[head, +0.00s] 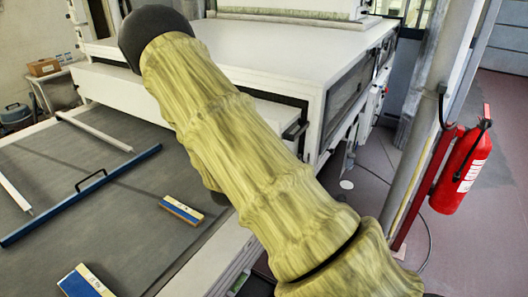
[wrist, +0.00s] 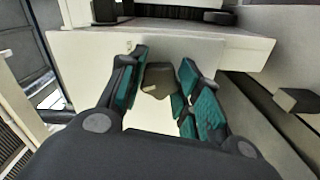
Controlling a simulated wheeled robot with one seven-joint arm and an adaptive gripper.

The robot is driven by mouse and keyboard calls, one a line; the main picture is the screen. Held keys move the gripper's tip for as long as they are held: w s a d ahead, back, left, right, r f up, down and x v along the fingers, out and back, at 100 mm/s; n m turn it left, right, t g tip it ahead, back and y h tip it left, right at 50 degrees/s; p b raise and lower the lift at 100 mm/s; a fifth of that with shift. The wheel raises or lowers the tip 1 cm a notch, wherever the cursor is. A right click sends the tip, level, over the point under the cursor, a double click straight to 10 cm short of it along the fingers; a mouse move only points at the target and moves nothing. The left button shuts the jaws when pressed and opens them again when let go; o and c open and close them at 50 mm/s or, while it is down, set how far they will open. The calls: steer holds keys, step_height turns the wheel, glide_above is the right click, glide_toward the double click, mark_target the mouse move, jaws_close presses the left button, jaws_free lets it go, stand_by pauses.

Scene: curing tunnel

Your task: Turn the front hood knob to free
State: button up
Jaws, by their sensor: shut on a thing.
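In the wrist view, a dark grey-brown knob (wrist: 158,81) stands out from a pale cream housing (wrist: 235,47). No position mark is readable, so I cannot tell which way the knob is set. In the head view, my arm in its yellow-green sleeve hides the gripper and the knob. The white machine (head: 290,50) stands behind the arm.
A grey bed (head: 90,170) at left carries a blue bar (head: 85,195) with a handle and two blue-and-cream blocks (head: 181,210) (head: 82,282). A red extinguisher (head: 462,172) hangs by a post at right. A dark block (wrist: 298,101) juts out at right in the wrist view.

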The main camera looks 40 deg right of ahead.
steer(key=shift+n+p, duration=0.7)
steer(key=shift+n, duration=1.5)
steer(key=o, duration=1)
steer(key=shift+o, duration=0.2)
steer(key=v, duration=1.2)
